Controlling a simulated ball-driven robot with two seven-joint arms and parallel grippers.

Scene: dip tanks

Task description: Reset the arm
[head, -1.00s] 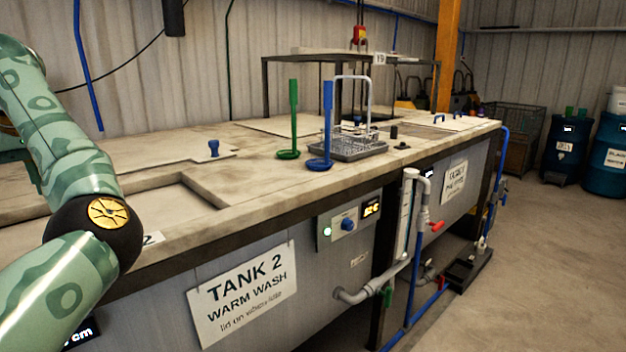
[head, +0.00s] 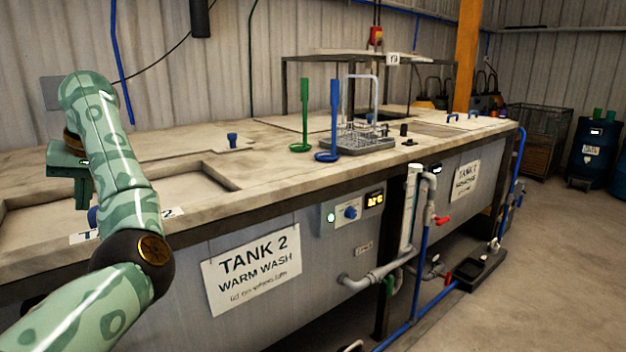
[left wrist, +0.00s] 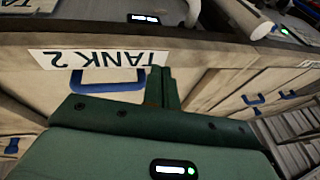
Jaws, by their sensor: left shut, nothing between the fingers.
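My left gripper (head: 82,200) is dark green and hangs below my left wrist at the left of the head view, over the near-left part of the worktop. In the left wrist view its fingers (left wrist: 160,88) are together with nothing between them. They appear in front of a blue handle (left wrist: 108,78) beside a TANK 2 label (left wrist: 95,60). No contact with the handle shows. My right gripper is not in view.
The long stained worktop (head: 275,160) has a recessed section (head: 185,190). Pipes (head: 412,210) run down the tank front. Open floor (head: 560,250) lies right.

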